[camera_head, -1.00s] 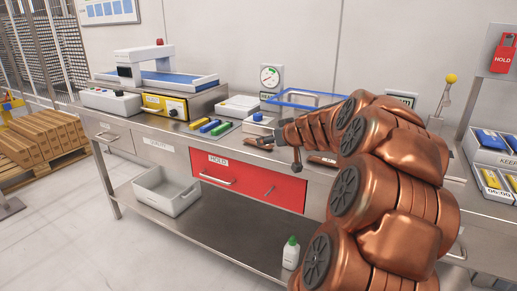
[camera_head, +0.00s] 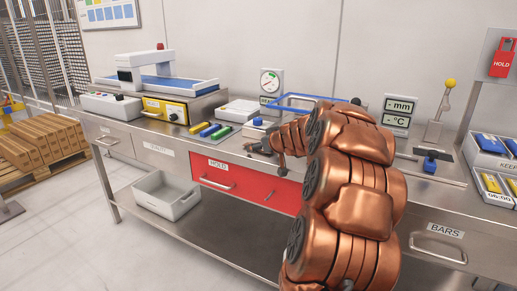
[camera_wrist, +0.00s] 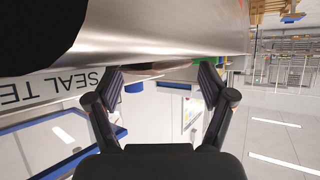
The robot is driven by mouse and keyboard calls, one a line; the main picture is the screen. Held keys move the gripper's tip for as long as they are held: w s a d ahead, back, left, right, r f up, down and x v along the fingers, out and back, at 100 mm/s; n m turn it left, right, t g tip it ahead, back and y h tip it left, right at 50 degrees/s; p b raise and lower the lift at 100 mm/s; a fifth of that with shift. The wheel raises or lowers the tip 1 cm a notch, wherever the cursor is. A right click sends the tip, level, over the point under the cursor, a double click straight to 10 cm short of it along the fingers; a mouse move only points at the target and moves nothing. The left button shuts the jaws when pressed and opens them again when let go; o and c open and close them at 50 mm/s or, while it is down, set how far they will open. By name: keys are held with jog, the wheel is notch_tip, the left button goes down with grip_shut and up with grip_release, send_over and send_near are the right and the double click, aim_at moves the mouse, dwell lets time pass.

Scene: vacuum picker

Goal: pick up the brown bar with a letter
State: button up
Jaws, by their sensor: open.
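No brown bar with a letter can be made out for certain. In the wrist view, a thin brownish strip (camera_wrist: 143,70) shows at the bench edge between my fingers, and no letter is readable on it. My gripper (camera_wrist: 160,78) is open, with its two fingers apart and nothing clearly held between them. In the head view my gripper (camera_head: 262,150) is low over the front of the bench (camera_head: 150,128), above the red HOLD drawer (camera_head: 235,180). My copper arm hides the bench behind it.
Yellow, blue and green bars (camera_head: 209,130) lie left of my gripper. A white box with a blue knob (camera_head: 255,127) and a blue-rimmed tray (camera_head: 300,98) stand behind it. Trays of bars (camera_head: 493,185) stand at the right. A BARS drawer (camera_head: 437,240) is below.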

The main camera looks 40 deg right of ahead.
jog(key=c, duration=1.5)
notch_tip(320, 180, up, 4)
jog(key=shift+f+p, duration=0.25)
jog(key=shift+p, duration=0.7)
jog(key=s+a+b, duration=0.1)
jog(key=s+a, duration=0.2)
jog(key=s, duration=0.1)
jog(key=s+a+r+b, duration=0.1)
jog(key=s+a+b, duration=0.1)
jog(key=s+a, duration=0.1)
jog(key=s+a+b, duration=0.2)
jog(key=s+a, duration=0.1)
jog(key=s, duration=0.3)
jog(key=shift+a+r, duration=0.25)
jog(key=shift+a, duration=0.05)
